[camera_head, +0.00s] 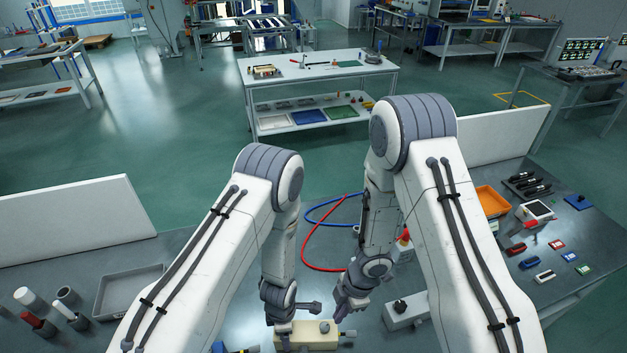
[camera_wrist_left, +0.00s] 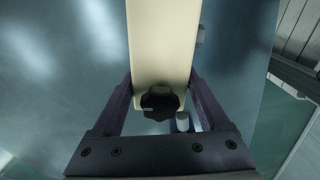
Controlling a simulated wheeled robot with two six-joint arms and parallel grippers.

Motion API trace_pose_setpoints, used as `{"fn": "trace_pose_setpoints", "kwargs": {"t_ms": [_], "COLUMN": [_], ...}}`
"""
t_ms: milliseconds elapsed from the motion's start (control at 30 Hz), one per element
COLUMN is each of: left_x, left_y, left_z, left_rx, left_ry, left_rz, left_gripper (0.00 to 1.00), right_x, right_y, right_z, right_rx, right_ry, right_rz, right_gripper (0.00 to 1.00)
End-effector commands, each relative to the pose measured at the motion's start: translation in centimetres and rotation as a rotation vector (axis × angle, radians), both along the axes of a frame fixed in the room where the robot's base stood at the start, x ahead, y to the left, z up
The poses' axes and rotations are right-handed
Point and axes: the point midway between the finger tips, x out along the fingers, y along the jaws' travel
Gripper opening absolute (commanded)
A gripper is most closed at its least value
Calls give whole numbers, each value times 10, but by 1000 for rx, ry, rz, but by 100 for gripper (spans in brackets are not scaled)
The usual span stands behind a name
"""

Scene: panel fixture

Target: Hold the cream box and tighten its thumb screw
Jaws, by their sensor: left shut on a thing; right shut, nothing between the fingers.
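The cream box (camera_head: 318,338) lies on the grey table at the bottom middle of the head view. In the left wrist view the cream box (camera_wrist_left: 163,45) runs up between my left gripper's two dark fingers (camera_wrist_left: 161,88), which are shut on its sides. Its black lobed thumb screw (camera_wrist_left: 160,102) faces the wrist camera near the gripper palm. In the head view my left gripper (camera_head: 285,335) is at the box's left part, fingertips partly hidden. My right gripper (camera_head: 338,314) is shut and empty, just above the box's right part; I cannot tell whether it touches.
A pale box with a black knob (camera_head: 403,312) stands to the right. Red (camera_head: 305,255) and blue (camera_head: 322,207) cables curve behind the grippers. A grey tray (camera_head: 128,292) and several cylinders (camera_head: 38,324) are at left; an orange tray (camera_head: 492,201) and small parts are at right.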

Motion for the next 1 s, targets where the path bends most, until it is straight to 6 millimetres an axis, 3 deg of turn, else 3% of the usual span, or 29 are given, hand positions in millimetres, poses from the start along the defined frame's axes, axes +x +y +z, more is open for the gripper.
{"fn": "trace_pose_setpoints", "kwargs": {"t_ms": [133,467,733,1000], "left_x": [0,0,0,0], "left_y": [0,0,0,0], "left_z": [0,0,0,0], "left_rx": [0,0,0,0], "left_ry": [1,1,1,1], "left_rz": [0,0,0,0], "left_gripper": [0,0,0,0], "right_x": [0,0,11,12], "right_y": [0,-1,4,5], "right_z": [13,15,23,7], "right_rx": [-2,-2,0,-3], "right_ry": [-2,0,-3,3], "right_rz": [0,-1,1,-3], "right_gripper": [0,0,0,0]}}
